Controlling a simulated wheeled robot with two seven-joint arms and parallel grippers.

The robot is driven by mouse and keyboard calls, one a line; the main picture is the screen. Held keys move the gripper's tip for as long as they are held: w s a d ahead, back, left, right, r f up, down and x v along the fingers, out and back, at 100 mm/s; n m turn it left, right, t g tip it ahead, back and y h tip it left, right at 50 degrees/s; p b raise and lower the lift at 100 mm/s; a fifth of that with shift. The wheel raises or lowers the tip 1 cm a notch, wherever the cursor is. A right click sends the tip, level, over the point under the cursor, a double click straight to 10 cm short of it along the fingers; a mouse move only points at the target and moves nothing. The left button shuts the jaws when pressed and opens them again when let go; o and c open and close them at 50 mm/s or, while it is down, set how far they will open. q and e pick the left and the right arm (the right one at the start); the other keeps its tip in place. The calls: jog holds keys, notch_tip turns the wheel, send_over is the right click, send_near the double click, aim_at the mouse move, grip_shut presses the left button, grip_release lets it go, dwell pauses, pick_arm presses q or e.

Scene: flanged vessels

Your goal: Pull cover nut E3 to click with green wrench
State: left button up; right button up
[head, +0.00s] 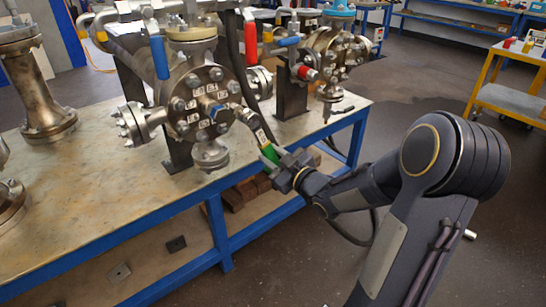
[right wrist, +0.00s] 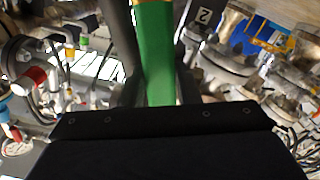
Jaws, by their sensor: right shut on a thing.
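The green wrench (head: 269,152) is held in my right gripper (head: 283,166); its green handle also shows in the right wrist view (right wrist: 156,60). Its metal shaft runs up and left to the right edge of the round bolted cover (head: 204,92). The wrench's head end is at a nut (head: 234,87) or just beside it; I cannot tell whether it is seated. Several nuts ring the cover, with small white labels too small to read, so I cannot pick out E3 surely. The nut itself is not clear in the right wrist view. My left gripper is not in view.
The vessel stands on a metal-topped bench (head: 110,190) with a blue frame. A second flanged assembly (head: 335,50) stands behind to the right, and a tall pipe piece (head: 38,95) at left. A yellow cart (head: 510,95) is at far right. Floor right of the bench is open.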

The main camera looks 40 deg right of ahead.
jog(key=shift+w, duration=0.15)
jog(key=shift+w+a+r+b, duration=0.1)
jog(key=shift+w+b, duration=0.2)
jog(key=shift+w, duration=0.7)
